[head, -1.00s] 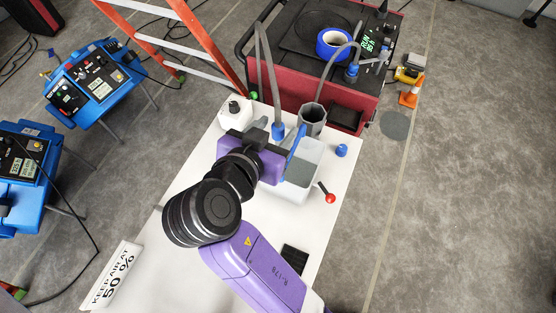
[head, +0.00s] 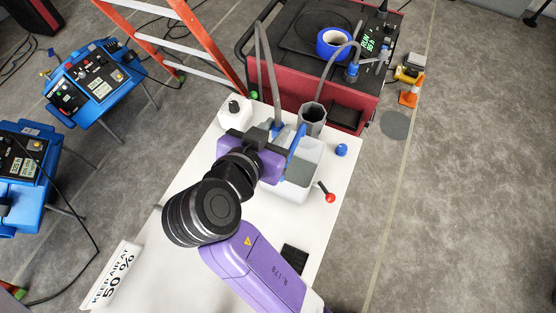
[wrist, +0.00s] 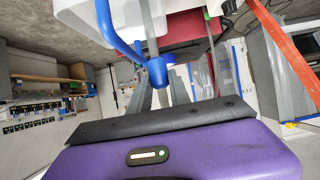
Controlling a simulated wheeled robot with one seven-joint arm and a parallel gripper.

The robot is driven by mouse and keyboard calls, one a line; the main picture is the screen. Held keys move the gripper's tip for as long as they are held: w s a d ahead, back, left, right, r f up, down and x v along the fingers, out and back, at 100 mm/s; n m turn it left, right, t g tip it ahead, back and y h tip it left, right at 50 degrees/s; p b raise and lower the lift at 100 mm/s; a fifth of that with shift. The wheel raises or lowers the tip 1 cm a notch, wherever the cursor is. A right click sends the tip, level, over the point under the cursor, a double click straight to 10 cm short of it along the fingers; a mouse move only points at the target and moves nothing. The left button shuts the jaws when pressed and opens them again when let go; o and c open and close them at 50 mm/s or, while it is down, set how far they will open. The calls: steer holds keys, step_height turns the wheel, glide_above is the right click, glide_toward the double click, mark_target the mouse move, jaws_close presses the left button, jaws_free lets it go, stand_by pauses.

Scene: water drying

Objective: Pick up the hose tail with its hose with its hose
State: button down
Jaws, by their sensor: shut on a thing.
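The hose tail is a blue fitting (head: 277,127) at the lower end of a grey hose (head: 267,75), above the white table. In the wrist view its blue collar (wrist: 160,71) sits between the grey fingers, with the hose (wrist: 149,30) running upward. My gripper (head: 279,139) is shut on the hose tail, and its purple body hides part of the fitting in the head view. It also shows in the wrist view (wrist: 162,90). A blue bar (head: 296,140) stands close to the right of the gripper. I cannot tell whether the tail touches anything below.
A red-knobbed part (head: 328,196) and a blue cap (head: 341,150) lie at the right. A red-fronted cart (head: 305,95) stands behind.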

steer(key=shift+r, duration=0.2)
stand_by(0.7)
step_height(320, 180, up, 20)
steer(key=b, duration=0.1)
steer(key=shift+f, duration=0.15)
stand_by(0.3)
step_height(320, 180, up, 9)
steer(key=p, duration=0.7)
stand_by(0.4)
